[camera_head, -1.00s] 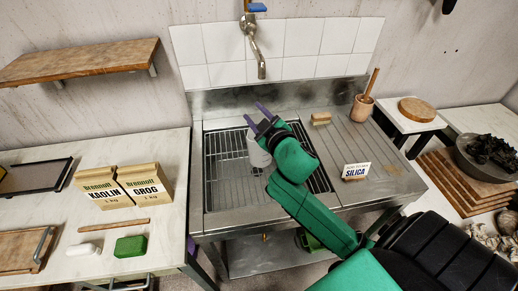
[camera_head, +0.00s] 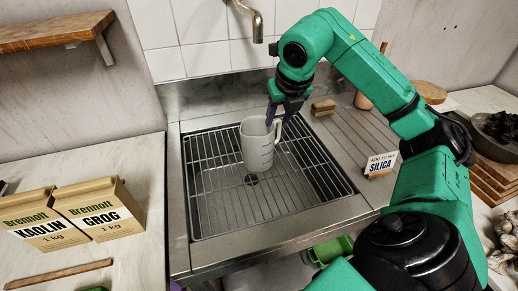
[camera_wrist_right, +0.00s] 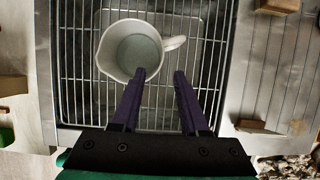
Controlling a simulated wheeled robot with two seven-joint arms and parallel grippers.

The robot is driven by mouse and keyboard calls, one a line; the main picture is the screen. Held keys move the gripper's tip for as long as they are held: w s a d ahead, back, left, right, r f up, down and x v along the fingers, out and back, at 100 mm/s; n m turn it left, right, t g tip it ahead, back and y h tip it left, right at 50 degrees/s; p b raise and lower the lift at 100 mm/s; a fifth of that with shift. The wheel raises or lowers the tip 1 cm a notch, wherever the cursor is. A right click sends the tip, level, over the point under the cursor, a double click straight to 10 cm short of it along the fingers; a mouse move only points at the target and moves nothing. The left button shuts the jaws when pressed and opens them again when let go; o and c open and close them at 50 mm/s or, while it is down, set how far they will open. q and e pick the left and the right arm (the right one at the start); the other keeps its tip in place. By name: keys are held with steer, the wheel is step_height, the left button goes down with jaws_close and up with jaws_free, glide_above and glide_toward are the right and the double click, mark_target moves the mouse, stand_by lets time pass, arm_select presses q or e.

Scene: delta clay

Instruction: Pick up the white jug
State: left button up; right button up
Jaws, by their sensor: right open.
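The white jug (camera_head: 256,150) stands upright on the wire rack in the sink, its handle (camera_head: 277,129) towards the right. Measuring marks show on its side. In the right wrist view the jug (camera_wrist_right: 112,62) is seen from above, with its handle (camera_wrist_right: 174,43) pointing right. My right gripper (camera_head: 279,117) is open just above the handle side of the jug. Its purple fingers (camera_wrist_right: 160,74) are spread, with the handle lying just beyond and roughly between the tips in that view. I cannot tell whether a finger touches the jug. My left gripper is out of view.
A tap (camera_head: 257,28) hangs above the back of the sink. A wooden brush or block (camera_head: 323,107) and a silica sign (camera_head: 380,164) are on the drainboard. Kaolin (camera_head: 45,220) and grog (camera_head: 100,208) bags stand on the left counter. The rack around the jug is clear.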

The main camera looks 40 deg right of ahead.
mark_target(271, 138)
steer(key=p+x, duration=0.1)
steer(key=x, duration=1)
steer(key=shift+a+f, duration=0.1)
steer(key=shift+a, duration=0.05)
steer(key=shift+s, duration=0.1)
jaws_close()
stand_by(0.7)
